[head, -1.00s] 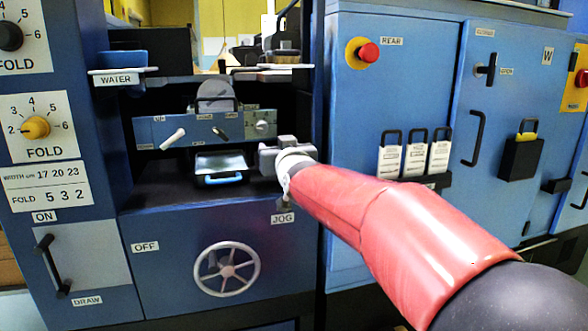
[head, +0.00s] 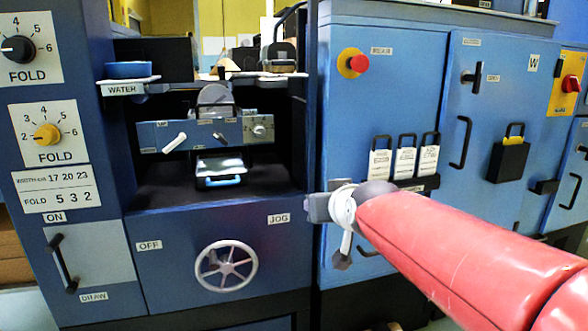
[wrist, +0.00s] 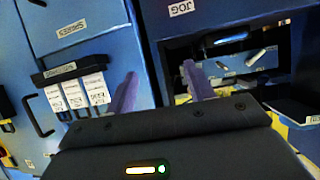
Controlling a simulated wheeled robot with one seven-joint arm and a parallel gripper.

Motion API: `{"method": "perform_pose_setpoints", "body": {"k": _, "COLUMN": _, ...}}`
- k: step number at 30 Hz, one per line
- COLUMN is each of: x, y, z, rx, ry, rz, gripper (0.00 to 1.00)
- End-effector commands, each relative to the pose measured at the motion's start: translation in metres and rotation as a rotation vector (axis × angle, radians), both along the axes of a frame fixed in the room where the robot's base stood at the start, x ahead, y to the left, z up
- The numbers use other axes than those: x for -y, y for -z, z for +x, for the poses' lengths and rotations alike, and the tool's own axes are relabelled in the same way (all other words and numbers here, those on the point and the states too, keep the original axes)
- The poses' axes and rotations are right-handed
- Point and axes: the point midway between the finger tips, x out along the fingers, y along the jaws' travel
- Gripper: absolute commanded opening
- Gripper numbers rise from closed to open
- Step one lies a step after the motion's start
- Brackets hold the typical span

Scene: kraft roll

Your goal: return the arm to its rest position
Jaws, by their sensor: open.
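My red arm (head: 455,245) reaches in from the lower right in the head view. My gripper (head: 322,207) is at its left end, in front of the blue cabinet and right of the JOG label, with nothing seen in it. In the wrist view my gripper (wrist: 160,90) shows two purple-grey fingers set well apart, with an empty gap between them. Its fingertips are partly blurred, and in the head view the wrist covers part of the gripper.
A blue machine has a recess with a small tray (head: 220,173) and a handwheel (head: 226,266) below. Right of it, white cards (head: 404,162) hang in a rack above my arm.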

Motion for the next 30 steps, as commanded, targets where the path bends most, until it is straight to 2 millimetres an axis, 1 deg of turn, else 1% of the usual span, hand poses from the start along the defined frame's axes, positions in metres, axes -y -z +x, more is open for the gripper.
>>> {"method": "perform_pose_setpoints", "body": {"k": 1, "x": 0.014, "y": 0.004, "z": -0.025, "rx": -0.055, "ry": 0.017, "rz": -0.008, "gripper": 0.53}}
{"method": "perform_pose_setpoints", "body": {"k": 2, "x": 0.022, "y": 0.010, "z": -0.040, "rx": -0.094, "ry": 0.028, "rz": -0.014, "gripper": 0.53}}
{"method": "perform_pose_setpoints", "body": {"k": 3, "x": 0.032, "y": 0.020, "z": -0.063, "rx": -0.152, "ry": 0.041, "rz": -0.023, "gripper": 0.53}}
{"method": "perform_pose_setpoints", "body": {"k": 5, "x": 0.047, "y": 0.038, "z": -0.101, "rx": -0.247, "ry": 0.068, "rz": -0.036, "gripper": 0.53}}
{"method": "perform_pose_setpoints", "body": {"k": 6, "x": 0.056, "y": 0.050, "z": -0.125, "rx": -0.309, "ry": 0.085, "rz": -0.045, "gripper": 0.53}}
{"method": "perform_pose_setpoints", "body": {"k": 8, "x": 0.067, "y": 0.068, "z": -0.160, "rx": -0.395, "ry": 0.111, "rz": -0.057, "gripper": 0.53}}
{"method": "perform_pose_setpoints", "body": {"k": 9, "x": 0.073, "y": 0.079, "z": -0.180, "rx": -0.446, "ry": 0.127, "rz": -0.063, "gripper": 0.53}}
{"method": "perform_pose_setpoints", "body": {"k": 12, "x": 0.082, "y": 0.101, "z": -0.221, "rx": -0.548, "ry": 0.160, "rz": -0.076, "gripper": 0.53}}
{"method": "perform_pose_setpoints", "body": {"k": 13, "x": 0.084, "y": 0.106, "z": -0.230, "rx": -0.572, "ry": 0.168, "rz": -0.078, "gripper": 0.53}}
{"method": "perform_pose_setpoints", "body": {"k": 15, "x": 0.088, "y": 0.116, "z": -0.246, "rx": -0.614, "ry": 0.182, "rz": -0.084, "gripper": 0.53}}
{"method": "perform_pose_setpoints", "body": {"k": 18, "x": 0.090, "y": 0.122, "z": -0.257, "rx": -0.641, "ry": 0.191, "rz": -0.087, "gripper": 0.53}}
{"method": "perform_pose_setpoints", "body": {"k": 30, "x": 0.090, "y": 0.124, "z": -0.258, "rx": -0.647, "ry": 0.193, "rz": -0.087, "gripper": 0.53}}
